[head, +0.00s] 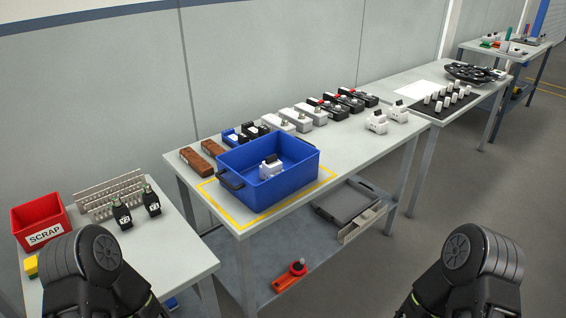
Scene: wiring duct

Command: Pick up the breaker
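A white block with a black top part, which looks like a breaker (271,167), sits inside the blue bin (262,196) on the middle table. Two similar white blocks, one (377,122) and another (398,111), stand on the right part of the same table. I cannot tell from this view which of them is the breaker meant. Black links of my two arms show at the bottom left and bottom right. Neither gripper shows, and nothing of mine touches the bin or the white blocks.
Several grey, black and brown blocks line the back of the middle table (345,150). A red SCRAP bin (40,222) and two black devices stand on the left table (165,250). A grey tray (346,203) and an orange-red tool (291,275) lie on the lower shelf.

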